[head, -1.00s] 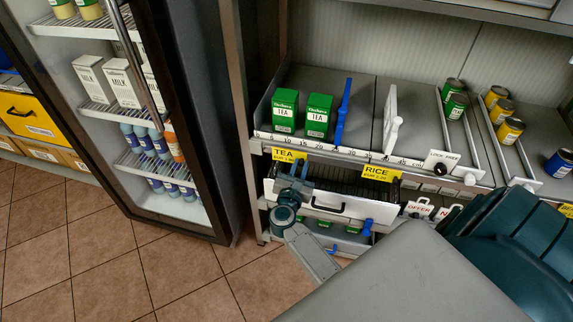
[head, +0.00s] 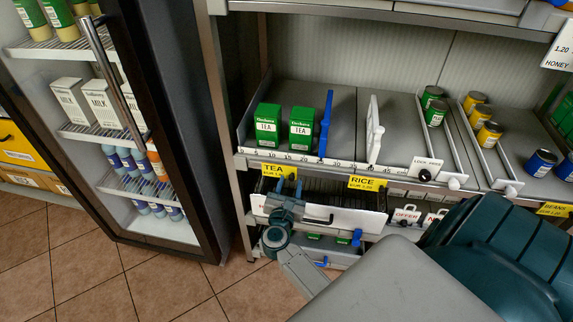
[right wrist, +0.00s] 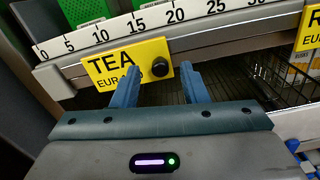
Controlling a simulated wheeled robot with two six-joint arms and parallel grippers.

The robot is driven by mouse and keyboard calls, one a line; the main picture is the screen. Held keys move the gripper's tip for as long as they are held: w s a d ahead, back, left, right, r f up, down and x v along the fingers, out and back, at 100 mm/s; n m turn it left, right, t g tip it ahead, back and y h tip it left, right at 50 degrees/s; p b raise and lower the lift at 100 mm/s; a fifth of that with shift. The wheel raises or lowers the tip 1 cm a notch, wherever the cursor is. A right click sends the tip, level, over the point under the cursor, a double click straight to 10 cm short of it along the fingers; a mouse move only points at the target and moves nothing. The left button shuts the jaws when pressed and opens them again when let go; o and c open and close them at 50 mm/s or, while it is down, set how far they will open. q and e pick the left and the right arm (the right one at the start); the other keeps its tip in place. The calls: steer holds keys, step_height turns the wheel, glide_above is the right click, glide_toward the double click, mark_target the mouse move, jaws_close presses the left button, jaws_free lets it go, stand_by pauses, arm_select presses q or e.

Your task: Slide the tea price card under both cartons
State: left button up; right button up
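The yellow tea price card (head: 279,170) sits on the shelf's front edge, below the ruler strip. It also shows in the right wrist view (right wrist: 115,65), with a black knob (right wrist: 160,67) at its right end. Two green tea cartons, the left one (head: 267,125) and the right one (head: 301,126), stand upright on the shelf above. The card lies below the left carton and the gap beside it, reaching toward the right carton. My right gripper (right wrist: 160,75) is open, its two blue fingers either side of the knob with visible gaps. My left gripper is not in view.
A blue divider (head: 325,125) stands right of the cartons, then a white divider (head: 374,130). A wire basket (right wrist: 285,85) is below the edge. The fridge (head: 185,130) stands at left.

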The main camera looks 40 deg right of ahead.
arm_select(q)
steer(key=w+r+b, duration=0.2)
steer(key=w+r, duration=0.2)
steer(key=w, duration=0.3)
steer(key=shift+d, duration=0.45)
arm_select(e)
steer(key=v, duration=0.9)
steer(key=shift+s+a, duration=0.15)
steer(key=shift+a, duration=0.05)
